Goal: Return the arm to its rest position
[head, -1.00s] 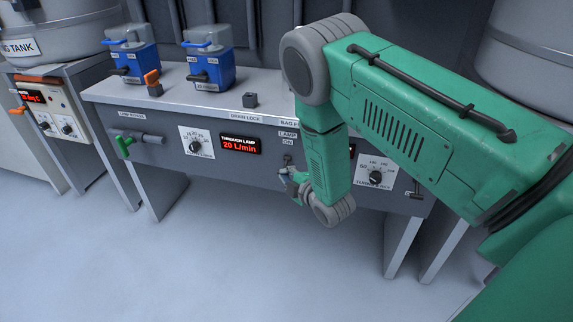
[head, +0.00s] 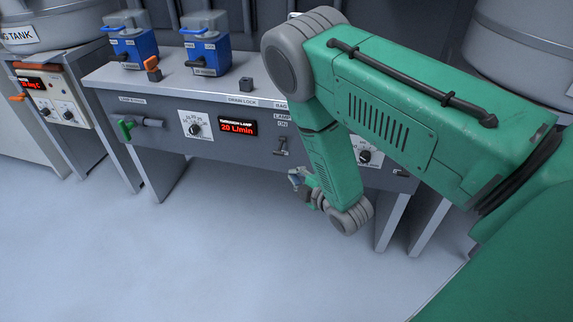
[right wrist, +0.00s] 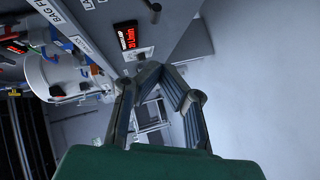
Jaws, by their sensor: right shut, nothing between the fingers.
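My right arm, green with grey joints, crosses the right half of the head view. Its gripper (head: 297,180) hangs in front of the bench, low and to the right of the lamp switch (head: 281,146), apart from it. In the right wrist view the two fingers (right wrist: 158,72) meet at their tips, with nothing between them. My left gripper is not in view.
Open floor (head: 200,260) lies in front.

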